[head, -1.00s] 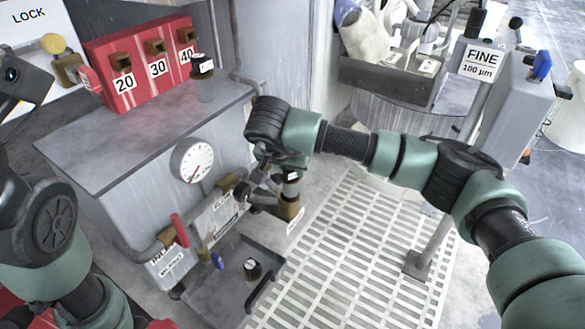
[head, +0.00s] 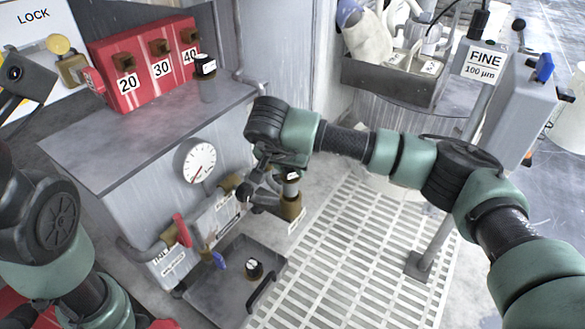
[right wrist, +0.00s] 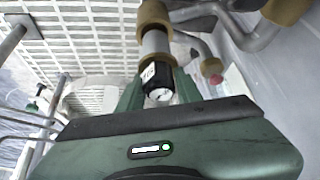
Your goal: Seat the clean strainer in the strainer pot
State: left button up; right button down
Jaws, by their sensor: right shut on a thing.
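My right gripper (head: 283,176) is shut on a strainer (head: 291,187) with a black cap, a white label and a grey body. It holds the strainer upright over the brass strainer pot (head: 291,207) on the pipework. The right wrist view shows the black cap (right wrist: 158,85) between the fingers and the grey body running to the brass pot (right wrist: 153,14). Part of the grey body shows above the rim. I cannot tell how far the lower end is inside. My left arm is at the left edge; its fingers are not visible.
A similar capped strainer (head: 206,76) stands on the grey cabinet top (head: 130,130). Another black cap (head: 254,269) shows in the drip tray (head: 225,300). A red-handled valve (head: 181,230), a blue-handled one (head: 219,260) and a gauge (head: 196,161) are close by. Floor grating (head: 350,250) is clear.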

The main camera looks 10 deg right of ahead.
aim_at(290, 182)
jog(key=shift+p, duration=0.45)
dwell(0.6)
jog(key=shift+f+b, duration=1.7)
jog(key=shift+f, duration=1.6)
jog(key=c, duration=0.9)
grip_release()
jog(key=p+v, duration=0.2)
jog(key=v, duration=0.1)
jog(key=p+v, duration=0.3)
jog(key=shift+s+d+r, duration=0.15)
jog(key=shift+s+r, duration=0.05)
jog(key=shift+r, duration=0.2)
jog(key=shift+s+r+p, duration=0.3)
jog(key=shift+s+r, duration=0.1)
jog(key=shift+r, duration=0.05)
